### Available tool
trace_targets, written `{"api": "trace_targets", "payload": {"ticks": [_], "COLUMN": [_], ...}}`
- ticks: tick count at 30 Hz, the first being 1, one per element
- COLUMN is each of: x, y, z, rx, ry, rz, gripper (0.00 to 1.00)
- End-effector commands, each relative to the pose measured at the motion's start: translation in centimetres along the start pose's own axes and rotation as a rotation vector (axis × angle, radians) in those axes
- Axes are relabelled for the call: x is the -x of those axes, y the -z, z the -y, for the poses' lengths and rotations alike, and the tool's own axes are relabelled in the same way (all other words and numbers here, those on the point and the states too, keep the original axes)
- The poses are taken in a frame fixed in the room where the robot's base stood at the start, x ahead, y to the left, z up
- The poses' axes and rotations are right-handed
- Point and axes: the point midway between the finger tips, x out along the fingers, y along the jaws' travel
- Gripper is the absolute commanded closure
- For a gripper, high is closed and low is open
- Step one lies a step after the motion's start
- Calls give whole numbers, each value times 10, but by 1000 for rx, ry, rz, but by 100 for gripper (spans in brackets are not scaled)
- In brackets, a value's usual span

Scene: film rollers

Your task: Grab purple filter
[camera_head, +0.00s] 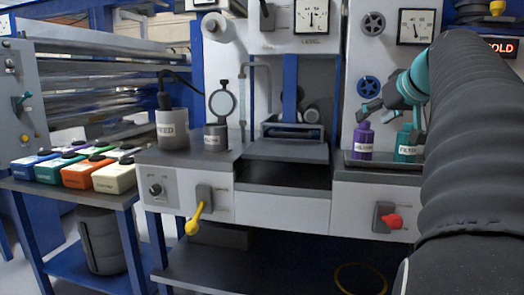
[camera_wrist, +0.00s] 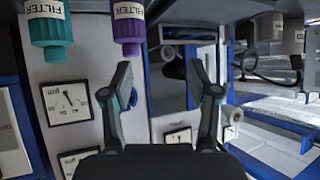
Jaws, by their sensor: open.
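The purple filter (camera_head: 363,138) is a small labelled bottle standing upright on the right-hand grey ledge. In the wrist view, which looks upside down, the purple filter (camera_wrist: 128,28) hangs from the top edge, left of centre and beyond the left finger's tip. A teal filter (camera_head: 405,146) stands just right of it, and it also shows in the wrist view (camera_wrist: 50,32). My gripper (camera_head: 364,102) is above the purple filter in the head view. In the wrist view my gripper (camera_wrist: 160,78) has its two fingers wide apart, with nothing between them.
A red knob (camera_head: 392,221) sits on the front panel below. A grey feed pot (camera_head: 172,129) and several coloured boxes (camera_head: 115,176) are far left.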

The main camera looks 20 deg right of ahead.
Motion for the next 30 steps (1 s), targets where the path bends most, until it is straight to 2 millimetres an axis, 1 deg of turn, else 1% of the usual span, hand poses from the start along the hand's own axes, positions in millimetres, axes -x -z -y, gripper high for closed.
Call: {"api": "trace_targets", "payload": {"ticks": [1, 3, 5, 7, 11, 18, 21, 24, 30], "x": [2, 6, 9, 7, -9, -52, -65, -72, -80], "y": [4, 11, 15, 18, 21, 24, 25, 25, 27], "z": [-18, -31, -38, -43, -44, -45, -45, -46, -47], "rx": [6, 18, 27, 31, 34, 34, 34, 34, 33], "ry": [-14, -22, -27, -28, -27, -27, -28, -29, -30], "rz": [-22, -45, -58, -65, -68, -66, -67, -67, -67], "gripper": [40, 40, 40, 40, 40, 40, 40, 40, 40]}}
